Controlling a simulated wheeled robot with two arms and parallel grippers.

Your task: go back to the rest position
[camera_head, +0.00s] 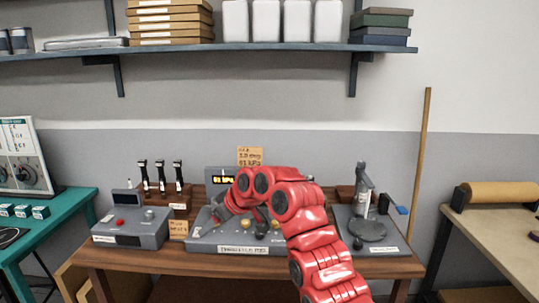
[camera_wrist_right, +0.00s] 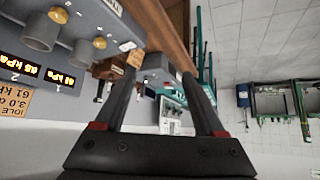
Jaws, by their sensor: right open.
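My right arm (camera_head: 318,245) is red and reaches in from the bottom right of the head view, over the middle of the wooden bench. It bends to the left above the grey central console (camera_head: 240,248). In the head view its gripper is mostly hidden by the arm. In the right wrist view my right gripper (camera_wrist_right: 159,78) shows two dark fingers set wide apart with nothing between them. The same console, with its two metal cylinders and orange-lit displays (camera_wrist_right: 36,70), is at the left of that view. My left gripper is in neither view.
A grey box with a red button (camera_head: 128,228) stands on the wooden bench (camera_head: 150,258) at left. A stand with a round plate (camera_head: 367,230) is at right. Dark upright tools (camera_head: 161,176) stand behind. A shelf (camera_head: 230,47) runs above.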

